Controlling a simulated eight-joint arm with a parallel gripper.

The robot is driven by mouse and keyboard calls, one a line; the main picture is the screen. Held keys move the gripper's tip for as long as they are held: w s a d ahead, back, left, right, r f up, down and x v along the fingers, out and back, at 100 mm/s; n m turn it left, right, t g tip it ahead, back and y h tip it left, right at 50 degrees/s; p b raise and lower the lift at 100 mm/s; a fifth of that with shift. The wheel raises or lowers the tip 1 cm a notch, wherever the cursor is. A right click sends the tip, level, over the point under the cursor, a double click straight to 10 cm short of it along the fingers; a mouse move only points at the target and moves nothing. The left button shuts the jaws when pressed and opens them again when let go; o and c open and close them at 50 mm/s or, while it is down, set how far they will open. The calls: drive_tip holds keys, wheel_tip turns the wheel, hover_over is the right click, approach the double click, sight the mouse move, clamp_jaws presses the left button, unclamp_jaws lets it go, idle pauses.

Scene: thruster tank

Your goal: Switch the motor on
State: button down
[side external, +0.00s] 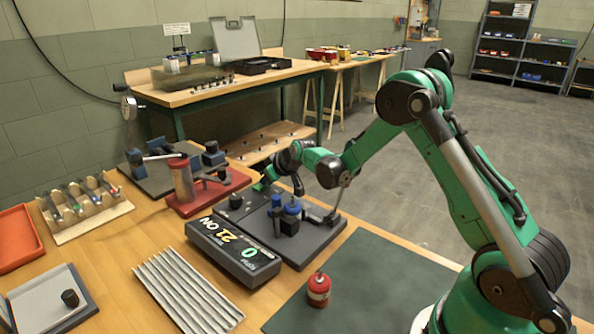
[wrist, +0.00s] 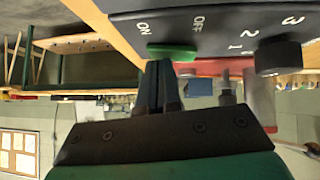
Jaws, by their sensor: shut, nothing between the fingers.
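The motor unit (side external: 318,237) is a dark base with blue and black parts on top. In the wrist view its control panel (wrist: 225,35) has ON and OFF marks, a green switch (wrist: 172,52) below them and a black dial (wrist: 278,55) with numbers. My gripper (wrist: 162,66) is shut and empty, its fingertips right at the green switch, nearer its ON side; I cannot tell whether they touch. In the side view my gripper (side external: 268,182) is at the far edge of the base, and its fingertips are hard to make out. The black dial also shows there (side external: 236,201).
A red stand (side external: 190,190) is to the left. A small red canister (side external: 319,289) stands on the green mat (side external: 400,270), otherwise mostly clear. A ribbed metal plate (side external: 187,290) lies in front.

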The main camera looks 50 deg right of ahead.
sight(269, 191)
drive_tip(key=shift+a+r, duration=0.2)
drive_tip(key=shift+a, duration=0.3)
drive_tip(key=shift+r, duration=0.1)
drive_tip(key=shift+r, duration=0.25)
drive_tip(key=r, duration=0.4)
drive_tip(key=shift+s+d, duration=0.3)
drive_tip(key=shift+s, duration=0.1)
drive_tip(key=v, duration=0.9)
drive_tip(key=shift+d, duration=0.7)
drive_tip(key=s+a+g+y, duration=0.1)
drive_tip(key=s+a+g, duration=0.1)
drive_tip(key=s+a, duration=1.1)
drive_tip(key=shift+s+a+f+m, duration=0.2)
drive_tip(key=shift+s+f+m, duration=0.1)
drive_tip(key=shift+s, duration=0.8)
